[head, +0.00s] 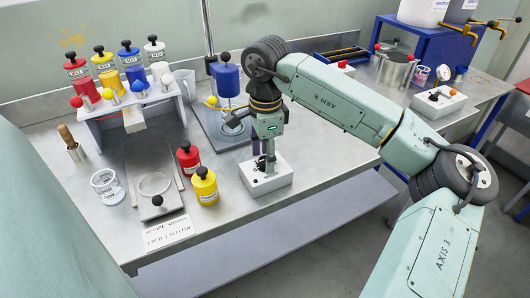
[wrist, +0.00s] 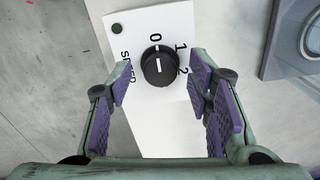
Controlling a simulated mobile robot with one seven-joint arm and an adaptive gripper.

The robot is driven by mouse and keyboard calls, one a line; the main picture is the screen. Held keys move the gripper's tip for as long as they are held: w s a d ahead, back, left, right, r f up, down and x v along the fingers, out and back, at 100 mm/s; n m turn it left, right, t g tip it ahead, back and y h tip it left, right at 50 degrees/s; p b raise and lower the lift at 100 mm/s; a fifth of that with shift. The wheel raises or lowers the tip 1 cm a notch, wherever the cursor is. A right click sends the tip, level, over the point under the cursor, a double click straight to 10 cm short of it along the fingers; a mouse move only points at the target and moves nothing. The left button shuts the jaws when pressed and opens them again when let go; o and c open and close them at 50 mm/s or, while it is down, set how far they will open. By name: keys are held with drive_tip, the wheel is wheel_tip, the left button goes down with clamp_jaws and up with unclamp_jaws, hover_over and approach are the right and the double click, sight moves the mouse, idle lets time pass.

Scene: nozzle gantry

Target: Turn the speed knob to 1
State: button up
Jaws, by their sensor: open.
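The black speed knob (wrist: 160,66) sits on a white control box (wrist: 150,125) marked SPEED, with 0, 1 and 2 around the knob. Its white pointer line points close to the 0. My gripper (wrist: 160,82) is open above the box, its purple-padded fingers either side of the knob, with a gap visible on each side. In the head view my gripper (head: 268,152) reaches down over the control box (head: 268,183) near the front of the bench; its fingers partly hide the knob there.
A red jar (head: 188,159) and a yellow jar (head: 204,187) stand left of the box. A blue container (head: 228,80) on a grey stand (head: 208,122) is close behind. Another control box (head: 438,102) is at the right. Bare bench (head: 325,155) lies right of the box.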

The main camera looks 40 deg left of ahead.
drive_tip(key=shift+f, duration=0.35)
drive_tip(key=shift+c, duration=0.2)
clamp_jaws()
